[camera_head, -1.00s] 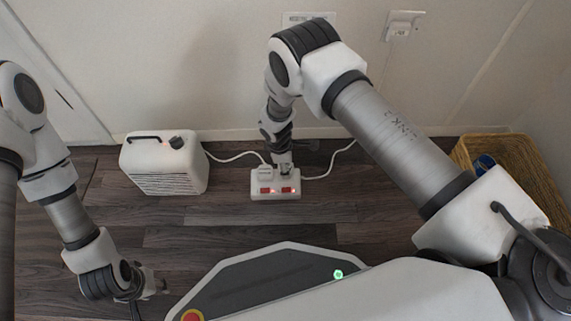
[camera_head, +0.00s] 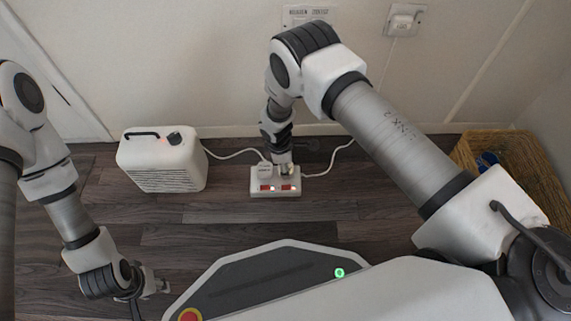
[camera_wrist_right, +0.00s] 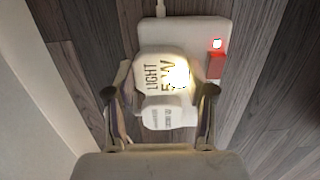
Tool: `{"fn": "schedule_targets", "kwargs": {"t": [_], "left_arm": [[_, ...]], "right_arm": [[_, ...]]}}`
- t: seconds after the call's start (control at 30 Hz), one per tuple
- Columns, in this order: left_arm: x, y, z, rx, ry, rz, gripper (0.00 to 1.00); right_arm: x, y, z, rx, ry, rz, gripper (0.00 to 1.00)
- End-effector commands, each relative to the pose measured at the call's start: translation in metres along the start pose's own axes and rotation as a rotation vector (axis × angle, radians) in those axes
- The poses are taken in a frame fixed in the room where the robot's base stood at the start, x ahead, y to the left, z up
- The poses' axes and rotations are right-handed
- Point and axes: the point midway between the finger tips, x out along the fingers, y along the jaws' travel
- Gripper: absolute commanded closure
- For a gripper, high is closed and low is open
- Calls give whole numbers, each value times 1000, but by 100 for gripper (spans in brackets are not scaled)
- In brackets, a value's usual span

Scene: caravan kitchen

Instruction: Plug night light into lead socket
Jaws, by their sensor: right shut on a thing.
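The night light (camera_wrist_right: 152,79), white and marked LIGHT 5W, sits against the block and glows brightly. My right gripper (camera_wrist_right: 160,100) is shut on it, a finger on each side. In the head view my right gripper (camera_head: 284,163) is over the block's right half. The contact face and pins are hidden. My left gripper (camera_head: 160,284) is open and empty, low at the left.
A white plug (camera_wrist_right: 162,118) sits beside the night light on the block. A wicker basket (camera_head: 520,165) is at the right. Floor in front is clear.

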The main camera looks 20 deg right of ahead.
Motion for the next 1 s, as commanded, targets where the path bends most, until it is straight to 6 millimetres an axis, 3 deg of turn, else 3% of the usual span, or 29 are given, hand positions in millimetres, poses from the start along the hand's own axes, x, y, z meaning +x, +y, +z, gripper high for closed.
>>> {"fn": "schedule_targets", "kwargs": {"t": [0.03, 0.1, 0.4, 0.53, 0.9, 1.0], "left_arm": [[1, 0, 0, 0, 0, 0, 60], [0, 0, 0, 0, 0, 0, 60], [0, 0, 0, 0, 0, 0, 60], [0, 0, 0, 0, 0, 0, 60], [0, 0, 0, 0, 0, 0, 60], [0, 0, 0, 0, 0, 0, 60]], "right_arm": [[1, 0, 0, 0, 0, 0, 42], [0, 0, 0, 0, 0, 0, 18], [0, 0, 0, 0, 0, 0, 17], [-9, 1, 0, -1, 0, 1, 17], [-96, 1, 0, 0, 0, 3, 17], [-111, 1, 0, 1, 0, 2, 17]]}}
